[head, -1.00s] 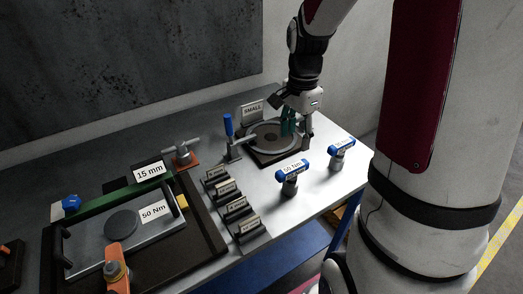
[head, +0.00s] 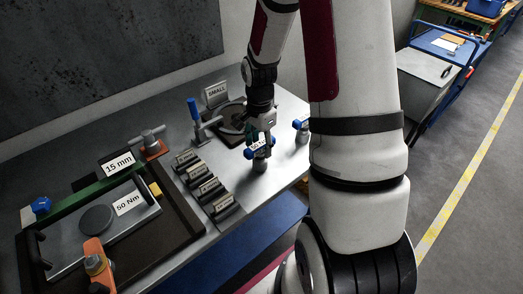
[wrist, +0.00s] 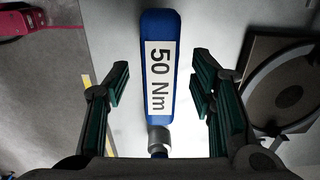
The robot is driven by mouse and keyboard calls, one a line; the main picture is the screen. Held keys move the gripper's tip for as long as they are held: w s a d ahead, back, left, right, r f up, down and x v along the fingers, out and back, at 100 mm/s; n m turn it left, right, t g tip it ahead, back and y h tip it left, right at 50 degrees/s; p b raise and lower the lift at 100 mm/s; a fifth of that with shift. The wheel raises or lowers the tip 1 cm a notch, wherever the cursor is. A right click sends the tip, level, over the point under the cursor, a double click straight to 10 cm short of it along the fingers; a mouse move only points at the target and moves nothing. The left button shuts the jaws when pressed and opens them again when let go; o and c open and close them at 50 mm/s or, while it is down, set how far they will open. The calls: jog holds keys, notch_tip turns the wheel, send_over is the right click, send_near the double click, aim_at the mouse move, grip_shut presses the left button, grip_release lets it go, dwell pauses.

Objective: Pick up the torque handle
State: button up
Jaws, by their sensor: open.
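The torque handle labelled 50 Nm is blue with a white label and a metal stem. It stands on the bench in the head view (head: 248,153), partly covered by my gripper (head: 262,136). In the wrist view the handle (wrist: 158,22) runs up and down the picture, with its stem at the bottom. My gripper (wrist: 160,90) is open, with one green-padded finger on each side of the handle. Gaps show on both sides. A second blue handle (head: 298,125) stands to the right, partly hidden by my arm; its label is not readable here.
Behind is a round fixture (head: 228,112) with a SMALL sign (head: 215,93) and a blue-handled clamp (head: 194,108). Several label holders (head: 208,188) stand to the left, beside a dark tray (head: 180,235). The bench front edge is close to the handle.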

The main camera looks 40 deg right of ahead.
jog(key=shift+f, duration=1)
grip_shut()
jog(key=shift+r, duration=0.1)
